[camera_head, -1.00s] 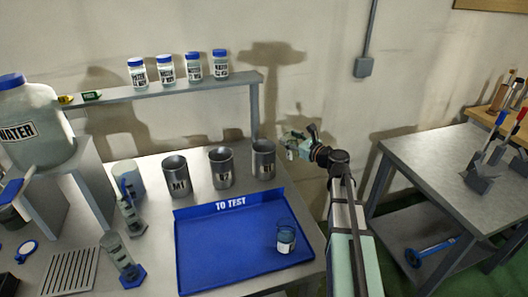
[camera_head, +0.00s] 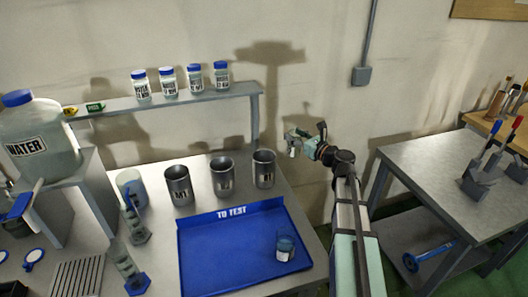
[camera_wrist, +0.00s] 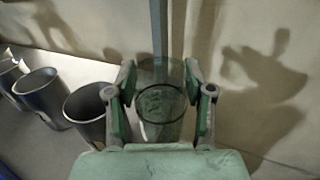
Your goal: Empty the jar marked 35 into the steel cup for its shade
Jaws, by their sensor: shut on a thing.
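My gripper (camera_head: 299,141) is shut on a clear glass jar (camera_wrist: 160,104). In the wrist view the jar sits between the two fingers with some clear or greyish liquid inside. Its marking cannot be read. Three steel cups stand in a row on the bench behind the tray: left (camera_head: 179,186), middle (camera_head: 223,177) and right (camera_head: 264,170). Their labels are too small to read surely. My gripper and jar are up and to the right of the right cup in the head view, apart from it. A second jar (camera_head: 285,248) with bluish contents stands on the blue tray (camera_head: 215,262).
A shelf (camera_head: 190,98) behind the cups holds several blue-lidded bottles. A large water container (camera_head: 40,140) stands on a stand at left. Measuring cylinders (camera_head: 132,225) stand left of the tray. A second table (camera_head: 440,165) with tools is at right.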

